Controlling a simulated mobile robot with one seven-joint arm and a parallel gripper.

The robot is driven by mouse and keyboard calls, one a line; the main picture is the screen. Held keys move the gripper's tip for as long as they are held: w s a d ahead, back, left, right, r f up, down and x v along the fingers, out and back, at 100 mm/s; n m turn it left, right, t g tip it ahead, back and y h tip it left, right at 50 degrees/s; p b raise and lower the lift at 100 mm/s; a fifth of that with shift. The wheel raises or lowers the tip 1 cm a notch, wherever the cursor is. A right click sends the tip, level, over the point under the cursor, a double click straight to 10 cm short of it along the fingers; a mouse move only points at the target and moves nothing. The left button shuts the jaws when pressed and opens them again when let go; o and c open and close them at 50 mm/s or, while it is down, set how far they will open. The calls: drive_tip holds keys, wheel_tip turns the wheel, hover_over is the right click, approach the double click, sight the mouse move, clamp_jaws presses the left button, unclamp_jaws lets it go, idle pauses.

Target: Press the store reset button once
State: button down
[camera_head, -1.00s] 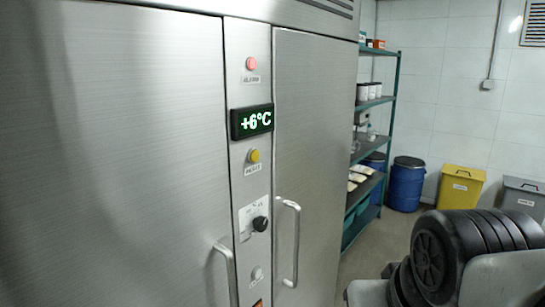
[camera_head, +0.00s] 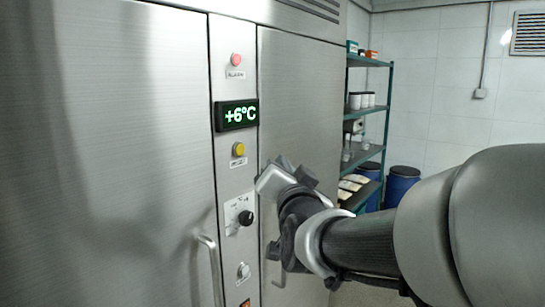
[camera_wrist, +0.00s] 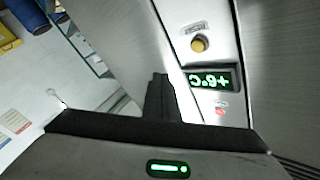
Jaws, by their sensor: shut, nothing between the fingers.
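The cold store's control strip shows in the head view with a yellow button (camera_head: 238,149) below the green +6°C display (camera_head: 236,115). The label under this button is too blurred to read surely. The yellow button also shows in the wrist view (camera_wrist: 199,44), where the panel appears upside down. My gripper (camera_wrist: 160,80) is shut and empty, its dark fingers left of the panel strip in the wrist view. In the head view my gripper (camera_head: 272,178) is right of and slightly below the yellow button, in front of the right door, apart from the button.
A red button (camera_head: 236,60) sits above the display. A black knob (camera_head: 245,218) and a small pale switch (camera_head: 243,271) are lower on the strip. The left door's handle (camera_head: 212,270) sticks out. A shelf rack (camera_head: 368,145) and blue drums (camera_head: 400,185) stand behind.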

sight(240, 149)
drive_tip(key=shift+w+r+t, duration=0.1)
drive_tip(key=shift+r+t, duration=0.2)
drive_tip(key=shift+r, duration=0.05)
drive_tip(key=shift+a, duration=0.1)
drive_tip(key=w+a+p, duration=0.1)
drive_tip(key=w+a, duration=0.4)
drive_tip(key=a, duration=0.1)
drive_tip(key=shift+w+a+p, duration=0.25)
drive_tip(key=shift+a+p, duration=0.15)
idle(2.0)
drive_tip(key=shift+w+a+b, duration=0.25)
drive_tip(key=shift+a+b, duration=0.1)
